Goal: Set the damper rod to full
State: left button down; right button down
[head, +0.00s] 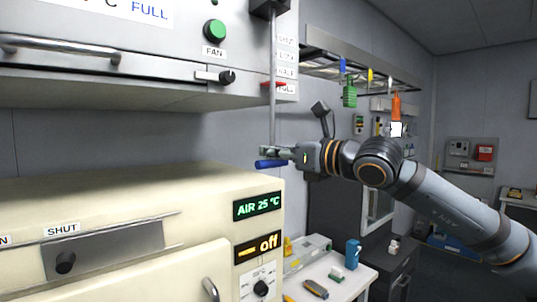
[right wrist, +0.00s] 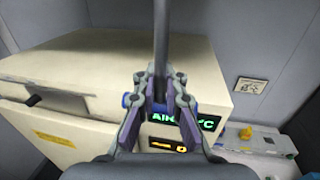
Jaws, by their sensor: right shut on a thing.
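The damper rod (head: 272,120) hangs upright from a dark housing on the hood's right side, with a blue handle (head: 271,163) at its lower end. A red pointer (head: 272,84) on the rod is level with the lowest label, FULL (head: 286,89); the labels SHUT, LOW and HALF are above it. My right gripper (head: 277,152) is shut on the damper rod just above or at the blue handle. In the right wrist view the rod (right wrist: 161,35) rises from between the fingers, and bits of blue show beside them. My left gripper is not in view.
A rack (head: 350,68) with hanging tools is behind my right arm. A bench (head: 335,268) holds small items.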

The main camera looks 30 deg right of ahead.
aim_at(274, 130)
jog(key=c, duration=1.8)
grip_release()
jog(key=shift+a+f, duration=0.1)
jog(key=shift+f, duration=0.25)
jog(key=o, duration=0.4)
jog(key=shift+s+d+r, duration=0.15)
jog(key=shift+s+d, duration=0.05)
jog(key=shift+s, duration=0.1)
jog(key=shift+w, duration=0.1)
jog(key=shift+r, duration=0.15)
jog(key=shift+d+r, duration=0.2)
jog(key=shift+r, duration=0.35)
jog(key=r, duration=0.3)
jog(key=shift+a+r, duration=0.25)
jog(key=shift+d+r, duration=0.1)
jog(key=shift+r, duration=2.45)
